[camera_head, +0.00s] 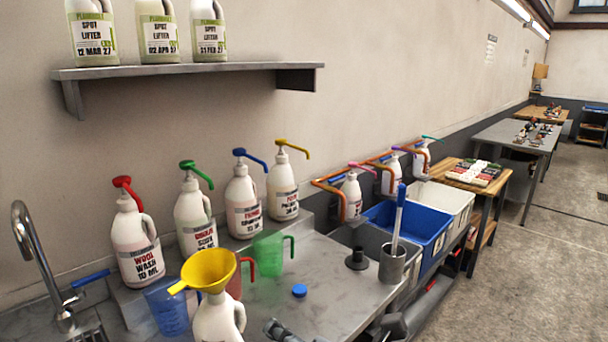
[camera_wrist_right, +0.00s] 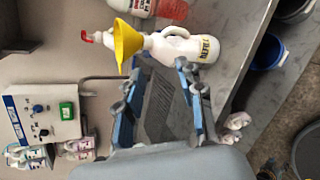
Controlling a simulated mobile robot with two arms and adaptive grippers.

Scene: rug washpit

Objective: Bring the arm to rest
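My right gripper (camera_wrist_right: 158,68) shows in the right wrist view with its two blue-padded fingers spread apart and nothing held between them. Just beyond the fingertips is a white jug (camera_wrist_right: 170,50) with a yellow funnel (camera_wrist_right: 127,45) in its mouth. In the head view this jug (camera_head: 218,322) and funnel (camera_head: 208,270) stand at the front of the steel bench. A dark grey piece that looks like part of my right gripper (camera_head: 280,331) shows at the bottom edge, right of the jug. Its fingers cannot be made out there. My left gripper is in neither view.
Pump bottles (camera_head: 137,245) line the raised back ledge. Blue (camera_head: 168,308), red and green (camera_head: 268,252) measuring jugs stand before them. A blue cap (camera_head: 299,291) lies on the bench. A steel cup (camera_head: 392,264) holds a blue-handled tool. Bins (camera_head: 410,228) sit further right. A tap (camera_head: 35,255) rises left.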

